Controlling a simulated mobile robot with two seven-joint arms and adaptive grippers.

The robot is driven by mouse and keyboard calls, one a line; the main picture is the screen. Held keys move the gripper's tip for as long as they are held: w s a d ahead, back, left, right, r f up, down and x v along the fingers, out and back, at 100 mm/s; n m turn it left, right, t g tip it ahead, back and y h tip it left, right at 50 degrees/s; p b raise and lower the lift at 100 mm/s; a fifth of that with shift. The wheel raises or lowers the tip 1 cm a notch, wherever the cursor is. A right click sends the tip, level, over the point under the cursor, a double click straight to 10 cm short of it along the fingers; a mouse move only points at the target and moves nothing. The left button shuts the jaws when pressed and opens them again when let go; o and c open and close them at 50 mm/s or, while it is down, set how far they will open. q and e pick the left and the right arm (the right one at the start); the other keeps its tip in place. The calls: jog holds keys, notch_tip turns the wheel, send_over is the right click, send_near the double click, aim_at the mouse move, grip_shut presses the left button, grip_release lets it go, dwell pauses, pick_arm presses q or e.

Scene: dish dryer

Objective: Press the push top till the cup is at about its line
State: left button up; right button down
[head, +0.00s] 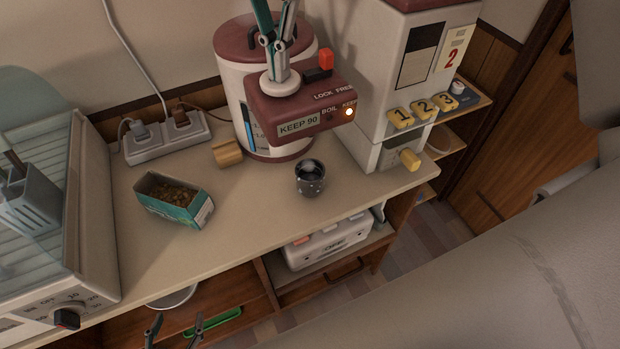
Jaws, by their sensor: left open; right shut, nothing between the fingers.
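The hot-water pot (233,80) is white with a maroon head that reads KEEP 90. Its round push top (281,87) is on the head. My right gripper (281,76) is shut and empty, pointing down with its fingertips at the push top, seemingly touching it. How far the top is pressed is unclear. The dark speckled cup (310,183) stands upright on the counter below the front of the head. Something pale shows inside it; its level and line cannot be made out. My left gripper (174,328) is open and empty, low in front of the counter.
A red lock lever (326,61) stands beside the push top. A green box of brown bits (175,212), a wooden block (227,153) and a power strip (165,138) are left. A dish dryer (85,190) stands far left, a numbered dispenser (375,95) right.

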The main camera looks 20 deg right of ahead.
jog(key=shift+f, duration=0.4)
dwell(0.5)
pick_arm(q)
jog(key=shift+r, duration=0.1)
pick_arm(e)
jog(key=shift+r+p, duration=1.9)
jog(key=shift+p, duration=0.25)
pick_arm(q)
jog(key=r, duration=0.2)
jog(key=w+r, duration=0.1)
jog(key=r, duration=0.2)
jog(key=shift+w+r, duration=0.3)
jog(key=shift+f, duration=0.1)
pick_arm(e)
jog(key=shift+f, duration=0.2)
pick_arm(q)
jog(key=shift+f, duration=0.1)
pick_arm(e)
jog(key=shift+f, duration=0.35)
pick_arm(q)
jog(key=shift+s+f+b, duration=0.1)
jog(key=shift+f+b, duration=0.1)
jog(key=shift+b, duration=0.15)
pick_arm(e)
jog(key=shift+f, duration=1)
pick_arm(q)
jog(key=shift+r, duration=0.1)
pick_arm(e)
jog(key=shift+r, duration=0.15)
